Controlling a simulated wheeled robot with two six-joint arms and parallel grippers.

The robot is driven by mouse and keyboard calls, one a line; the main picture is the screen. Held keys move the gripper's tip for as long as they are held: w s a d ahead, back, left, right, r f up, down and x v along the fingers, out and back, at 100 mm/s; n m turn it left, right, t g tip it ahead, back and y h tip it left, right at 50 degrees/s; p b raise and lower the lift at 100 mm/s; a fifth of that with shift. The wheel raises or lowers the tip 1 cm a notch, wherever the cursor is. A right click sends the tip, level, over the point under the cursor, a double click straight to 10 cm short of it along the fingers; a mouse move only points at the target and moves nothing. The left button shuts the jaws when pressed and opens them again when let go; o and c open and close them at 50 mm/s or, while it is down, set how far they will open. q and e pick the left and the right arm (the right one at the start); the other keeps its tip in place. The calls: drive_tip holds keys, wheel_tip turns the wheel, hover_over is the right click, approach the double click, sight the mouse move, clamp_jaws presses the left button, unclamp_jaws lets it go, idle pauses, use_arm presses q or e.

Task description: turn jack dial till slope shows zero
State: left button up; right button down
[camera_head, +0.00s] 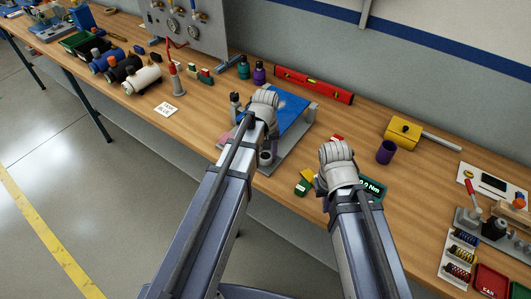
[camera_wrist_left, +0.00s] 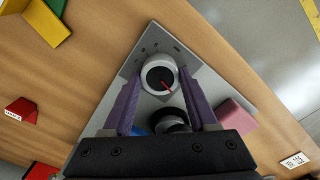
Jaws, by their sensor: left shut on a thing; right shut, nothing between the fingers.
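The dial (camera_wrist_left: 157,77) has a pale rim, a dark face and a red pointer. It sits near the corner of a grey base plate (camera_wrist_left: 160,38). My left gripper (camera_wrist_left: 161,75) has its purple fingers shut on the dial's sides. In the head view my left gripper (camera_head: 264,112) is over the grey stand with a tilted blue plate (camera_head: 291,112), its fingers mostly hidden. My right gripper (camera_head: 337,165) is shut and empty to the right of the stand; its fingertips are mostly hidden. I cannot make out a slope readout.
A dark green display (camera_head: 371,187) reading in Nm is partly behind my right arm. A red level (camera_head: 314,85) lies behind the stand. A purple cup (camera_head: 386,152) and yellow tool (camera_head: 404,132) are at the right.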

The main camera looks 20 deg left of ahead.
use_arm(q)
drive_tip(key=shift+c, duration=0.8)
drive_tip(key=shift+m, duration=0.3)
drive_tip(key=m, duration=0.2)
drive_tip(key=shift+m, duration=2.3)
drive_tip(key=o, duration=1.4)
